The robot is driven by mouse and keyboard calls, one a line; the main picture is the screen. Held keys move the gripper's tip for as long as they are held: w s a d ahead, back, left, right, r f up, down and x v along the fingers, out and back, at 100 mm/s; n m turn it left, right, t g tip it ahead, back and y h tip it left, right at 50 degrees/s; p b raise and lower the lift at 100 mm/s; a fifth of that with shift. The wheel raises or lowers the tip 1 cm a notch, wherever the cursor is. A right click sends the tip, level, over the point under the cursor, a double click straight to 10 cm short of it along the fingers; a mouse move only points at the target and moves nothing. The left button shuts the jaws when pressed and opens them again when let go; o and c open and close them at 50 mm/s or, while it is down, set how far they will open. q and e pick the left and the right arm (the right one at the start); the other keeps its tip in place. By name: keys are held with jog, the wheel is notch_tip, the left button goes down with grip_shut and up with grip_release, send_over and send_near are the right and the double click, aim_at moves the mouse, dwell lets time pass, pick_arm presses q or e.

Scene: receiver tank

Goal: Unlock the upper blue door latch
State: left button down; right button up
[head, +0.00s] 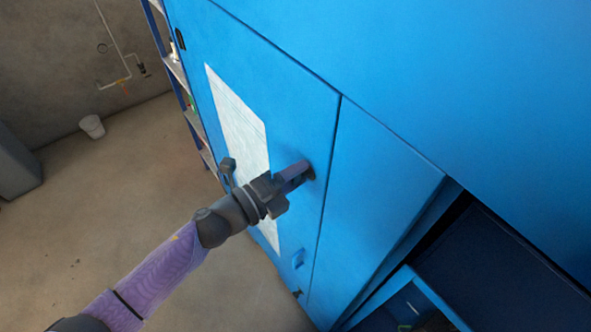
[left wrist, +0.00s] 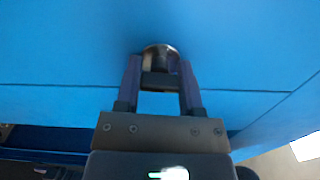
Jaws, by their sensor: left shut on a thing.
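The blue door (head: 285,120) stands in the middle of the head view, with a white sheet on its face. The upper latch (left wrist: 161,52) is a round dark piece on the blue panel in the left wrist view. My left gripper (head: 303,172) reaches the door near its right edge, and its fingers are shut on the latch. In the left wrist view the two purple fingers (left wrist: 160,75) lie on either side of the latch. In the head view the gripper hides most of the latch. My right gripper is not in view.
A lower latch (head: 298,259) sits further down the door. An open blue compartment (head: 425,300) is at the lower right. A shelf rack (head: 178,72) stands behind the cabinet at the left.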

pick_arm(q)
jog(key=shift+n, duration=0.6)
jog(key=shift+c, duration=1.1)
grip_release()
jog(key=b+v, duration=0.1)
jog(key=v, duration=0.9)
